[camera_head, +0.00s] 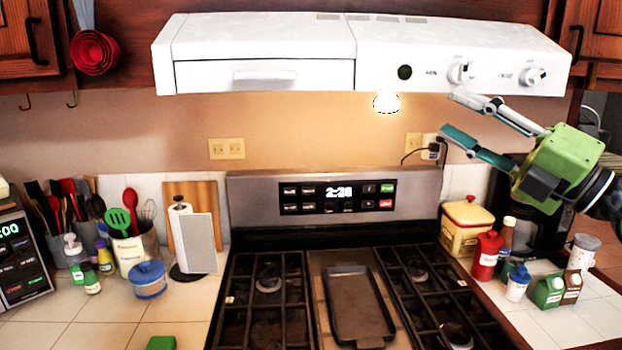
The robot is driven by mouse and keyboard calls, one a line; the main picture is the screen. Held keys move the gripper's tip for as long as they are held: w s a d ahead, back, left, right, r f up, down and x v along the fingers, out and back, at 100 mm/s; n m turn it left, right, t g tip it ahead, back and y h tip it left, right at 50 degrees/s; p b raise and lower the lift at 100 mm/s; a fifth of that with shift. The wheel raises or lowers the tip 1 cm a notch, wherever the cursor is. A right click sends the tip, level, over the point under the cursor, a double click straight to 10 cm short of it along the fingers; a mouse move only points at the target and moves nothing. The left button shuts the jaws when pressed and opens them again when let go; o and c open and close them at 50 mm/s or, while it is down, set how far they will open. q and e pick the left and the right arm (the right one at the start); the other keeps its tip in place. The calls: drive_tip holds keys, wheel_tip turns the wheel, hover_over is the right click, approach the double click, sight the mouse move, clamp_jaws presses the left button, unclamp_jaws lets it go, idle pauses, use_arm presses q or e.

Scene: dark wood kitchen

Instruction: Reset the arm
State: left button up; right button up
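My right gripper (462,117) comes in from the right edge, raised in front of the wall below the right end of the white range hood (360,55). Its green body is at the right, and its two fingers point left. The fingers are spread apart with nothing between them. The upper finger lies just under the hood's knobs in the picture; I cannot tell the depth gap. My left gripper is outside the view.
A stove (265,310) with a black pan (358,305) stands in the middle. Utensils in holders (135,250) and a paper towel stand (196,240) are on the left counter. Bottles and a yellow canister (466,227) crowd the right counter. Measuring cups (93,52) hang upper left.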

drive_tip(key=s+d+f+m+h, duration=0.1)
drive_tip(key=d+f+m+h, duration=0.2)
drive_tip(key=f+m+h, duration=0.55)
drive_tip(key=s+d+f+m+t+h, duration=0.1)
drive_tip(key=d+f+m+h, duration=0.25)
drive_tip(key=f+m, duration=0.95)
drive_tip(key=s+d+f+m+h, duration=0.1)
drive_tip(key=d+f+m+h, duration=0.1)
drive_tip(key=f+m+h, duration=0.8)
drive_tip(key=s+a+f+n+g+y, duration=0.1)
drive_tip(key=s+f+g+y, duration=0.3)
drive_tip(key=f, duration=0.6)
drive_tip(key=s+a+f+n+g, duration=0.15)
drive_tip(key=s+f, duration=0.35)
drive_tip(key=f, duration=0.5)
drive_tip(key=s+a+f+g+y, duration=0.2)
drive_tip(key=s+a+f+g, duration=0.3)
drive_tip(key=s, duration=0.5)
drive_tip(key=s+a+f+g+y, duration=0.2)
drive_tip(key=s+a+f+g, duration=0.15)
drive_tip(key=s+f, duration=0.4)
drive_tip(key=s+f+g, duration=0.1)
drive_tip(key=s+f, duration=0.2)
drive_tip(key=f, duration=2.2)
drive_tip(key=s+d+f+g, duration=0.1)
drive_tip(key=s+d+f, duration=0.1)
drive_tip(key=s+f, duration=1.4)
drive_tip(key=shift+s+d+n+h, duration=0.3)
drive_tip(key=shift+s+d, duration=0.1)
drive_tip(key=shift+s, duration=0.2)
